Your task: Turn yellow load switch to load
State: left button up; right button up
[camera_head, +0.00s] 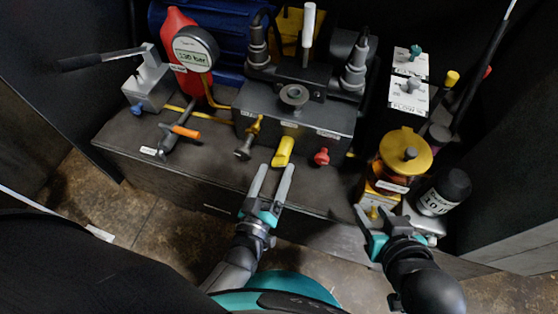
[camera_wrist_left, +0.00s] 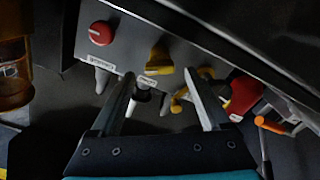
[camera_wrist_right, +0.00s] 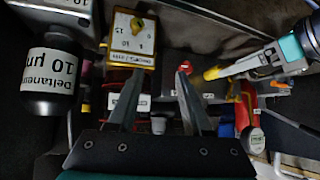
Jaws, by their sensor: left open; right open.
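The yellow load switch (camera_head: 283,152) sticks out from the front of the dark valve block. It also shows in the left wrist view (camera_wrist_left: 158,62), where a small label beside it is too small to read. My left gripper (camera_head: 276,169) is open, with its fingertips just in front of the switch; I cannot tell whether they touch it. In the left wrist view, the switch lies between and just beyond the fingertips. In the right wrist view the switch (camera_wrist_right: 213,73) appears at the tip of my left gripper. My right gripper (camera_head: 383,208) is open and empty at the front right.
A red knob (camera_head: 321,157) sits right of the switch, and a brass-stemmed valve (camera_head: 245,145) sits left. A yellow-topped unit (camera_head: 405,150) and a black labelled bottle (camera_head: 445,192) stand near my right gripper. A gauge (camera_head: 196,48) and lever pump (camera_head: 148,80) stand at left.

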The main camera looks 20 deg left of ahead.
aim_at(278, 165)
pick_arm(q)
jog(key=shift+w+b, duration=0.4)
jog(key=shift+w, duration=1.6)
pick_arm(e)
jog(key=shift+w+a+r+t+y, duration=0.15)
jog(key=shift+w+a+t+y, duration=0.2)
jog(key=shift+a+t, duration=0.3)
jog(key=shift+w+a+r+t+y, duration=0.15)
jog(key=shift+w+a+t+y, duration=0.2)
jog(key=shift+a+t, duration=0.3)
pick_arm(q)
jog(key=shift+d, duration=0.1)
jog(key=shift+c, duration=0.2)
grip_shut()
